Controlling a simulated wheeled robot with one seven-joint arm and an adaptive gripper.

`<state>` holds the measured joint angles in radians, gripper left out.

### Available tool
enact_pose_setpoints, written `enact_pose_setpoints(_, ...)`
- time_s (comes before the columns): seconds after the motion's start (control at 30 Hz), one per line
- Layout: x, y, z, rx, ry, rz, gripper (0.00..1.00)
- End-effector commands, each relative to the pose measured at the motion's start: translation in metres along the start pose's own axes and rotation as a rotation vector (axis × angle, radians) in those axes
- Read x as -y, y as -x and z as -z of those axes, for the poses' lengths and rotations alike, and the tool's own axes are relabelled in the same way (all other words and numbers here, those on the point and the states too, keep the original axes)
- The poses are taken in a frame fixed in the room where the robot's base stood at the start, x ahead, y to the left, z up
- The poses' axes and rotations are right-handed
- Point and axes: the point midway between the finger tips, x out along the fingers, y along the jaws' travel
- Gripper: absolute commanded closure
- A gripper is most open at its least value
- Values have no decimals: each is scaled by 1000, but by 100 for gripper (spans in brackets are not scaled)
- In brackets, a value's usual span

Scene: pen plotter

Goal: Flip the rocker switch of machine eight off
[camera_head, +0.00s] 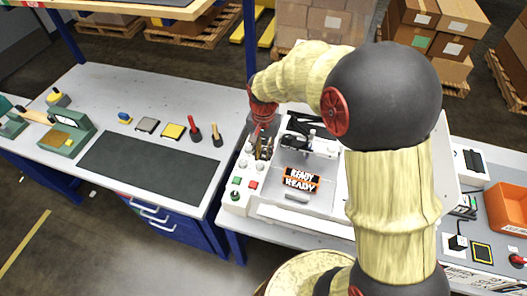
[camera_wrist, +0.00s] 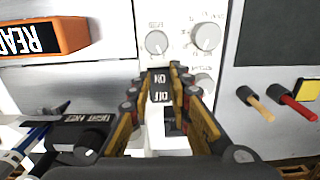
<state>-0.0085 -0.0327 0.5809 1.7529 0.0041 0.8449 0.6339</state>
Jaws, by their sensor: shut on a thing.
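The machine (camera_head: 262,212) is a pale grey unit with an orange READY display (camera_head: 301,180), standing on the bench at centre. I cannot read a number on it. My gripper (camera_head: 262,150) points down over the left side of its control panel. In the wrist view my gripper (camera_wrist: 160,78) has its fingertips close on either side of the black rocker switch (camera_wrist: 159,86), marked ON and OFF, and is shut on it. The fingers partly cover the switch, and its tilt is hard to tell.
Beside the switch are round grey knobs (camera_wrist: 207,37). A green button (camera_head: 236,181) and a red button (camera_head: 253,185) sit on the panel's front. To the left, a bench has a dark mat (camera_head: 150,165) and small tools. An orange bin (camera_head: 508,207) stands right.

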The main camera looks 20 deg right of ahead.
Motion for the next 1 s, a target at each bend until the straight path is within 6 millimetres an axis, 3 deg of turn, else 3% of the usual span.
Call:
enact_pose_setpoints(0.6,0,6,9,288,-2,-1,100)
enact_pose_setpoints(1.0,0,4,10,324,-1,1,100)
